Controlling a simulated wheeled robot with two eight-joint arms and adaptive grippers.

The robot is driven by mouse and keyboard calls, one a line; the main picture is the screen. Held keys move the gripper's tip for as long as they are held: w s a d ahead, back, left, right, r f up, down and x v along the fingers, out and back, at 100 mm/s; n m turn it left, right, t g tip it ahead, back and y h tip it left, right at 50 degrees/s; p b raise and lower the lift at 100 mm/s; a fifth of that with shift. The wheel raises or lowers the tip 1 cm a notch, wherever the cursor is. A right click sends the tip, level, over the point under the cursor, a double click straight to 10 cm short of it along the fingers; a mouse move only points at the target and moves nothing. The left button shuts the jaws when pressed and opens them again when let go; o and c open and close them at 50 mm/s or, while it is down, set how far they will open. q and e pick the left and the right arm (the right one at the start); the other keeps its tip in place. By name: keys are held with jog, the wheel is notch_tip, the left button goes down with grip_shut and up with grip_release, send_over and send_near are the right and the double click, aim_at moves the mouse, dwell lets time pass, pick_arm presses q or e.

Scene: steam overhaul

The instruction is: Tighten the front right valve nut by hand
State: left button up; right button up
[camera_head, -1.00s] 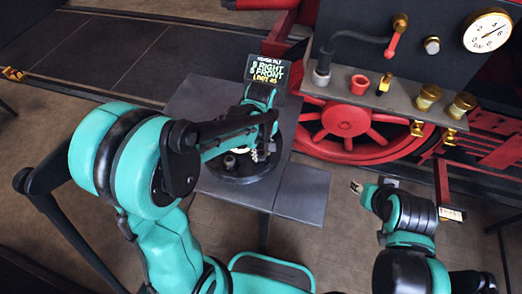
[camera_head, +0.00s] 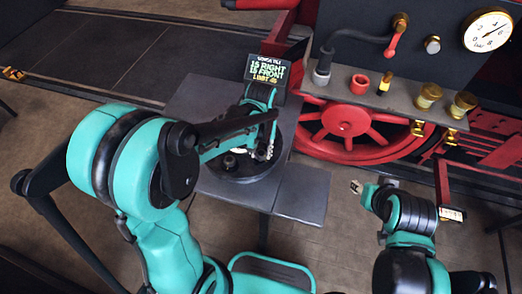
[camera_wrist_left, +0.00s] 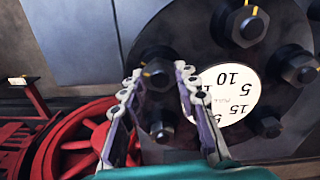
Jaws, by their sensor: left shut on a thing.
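A black round valve cover (camera_head: 232,177) lies on the grey bench, and fills much of the left wrist view (camera_wrist_left: 200,30). It carries several dark nuts, some with yellow marks, around a white dial (camera_wrist_left: 232,88). My left gripper (camera_head: 263,152) reaches down over the cover's right part. In the left wrist view its fingers (camera_wrist_left: 158,82) are shut on a yellow-marked valve nut (camera_wrist_left: 157,70), one finger on each side. In the head view my forearm and gripper hide that nut. My right gripper (camera_head: 364,189) is off to the right, away from the bench; its jaws are too small to read.
A small display (camera_head: 268,72) behind the cover shows RIGHT and FRONT readings and a LIMIT line. The grey bench (camera_head: 301,195) is clear at its right. A red spoked wheel (camera_head: 345,120) and a shelf (camera_head: 345,98) with a red cup (camera_head: 360,84) and brass fittings stand beyond.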

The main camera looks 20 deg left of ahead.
aim_at(261, 152)
pick_arm(q)
jog(key=shift+m, duration=1)
jog(key=o, duration=1.2)
jog(key=shift+c, duration=0.2)
notch_tip(261, 152, up, 12)
